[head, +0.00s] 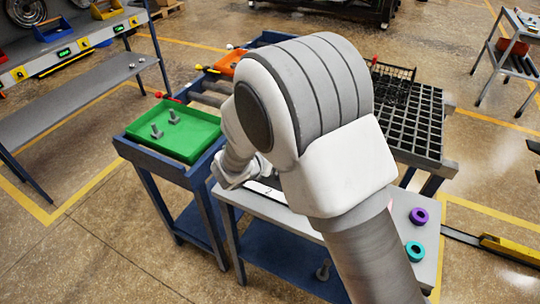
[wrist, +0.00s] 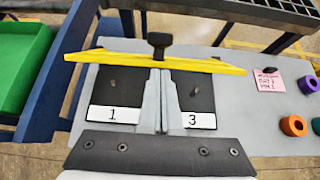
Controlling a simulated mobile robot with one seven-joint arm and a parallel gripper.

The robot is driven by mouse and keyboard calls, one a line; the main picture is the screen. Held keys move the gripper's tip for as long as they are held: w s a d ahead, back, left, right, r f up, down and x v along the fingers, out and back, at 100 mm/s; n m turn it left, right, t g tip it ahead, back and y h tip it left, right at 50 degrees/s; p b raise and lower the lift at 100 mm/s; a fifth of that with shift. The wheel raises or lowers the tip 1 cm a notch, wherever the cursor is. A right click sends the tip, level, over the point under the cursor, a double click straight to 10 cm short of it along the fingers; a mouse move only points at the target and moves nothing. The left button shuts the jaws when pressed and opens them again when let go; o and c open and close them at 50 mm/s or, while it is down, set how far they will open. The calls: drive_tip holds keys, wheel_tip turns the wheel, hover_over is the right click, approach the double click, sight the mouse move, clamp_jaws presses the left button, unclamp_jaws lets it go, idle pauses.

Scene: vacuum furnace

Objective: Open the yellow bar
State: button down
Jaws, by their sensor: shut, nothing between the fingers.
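The yellow bar (wrist: 110,56) lies across the middle of the wrist view, over dark plates with labels 1 and 3. A black knob or handle (wrist: 159,41) stands at the bar's middle. My gripper (wrist: 159,72) is shut and empty, its fingertips at the bar's near edge just below the knob. I cannot tell whether they touch the bar. The fingers cover the strip between the two labels. In the head view my arm hides the bar and the gripper; a label 2 (head: 268,189) shows beside the arm.
The grey table (head: 399,205) bears purple (head: 419,215) and teal (head: 415,251) rings; an orange ring (wrist: 293,125) and pink note (wrist: 270,80) show in the wrist view. A green tray (head: 190,142) with bolts stands left. A black grid rack (head: 425,125) is behind.

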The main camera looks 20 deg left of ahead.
drive_tip(key=w+r+g+p, duration=0.1)
drive_tip(key=w+r+p, duration=0.2)
drive_tip(key=w, duration=0.6)
drive_tip(key=shift+w+d+r, duration=0.4)
drive_tip(key=shift+r, duration=0.55)
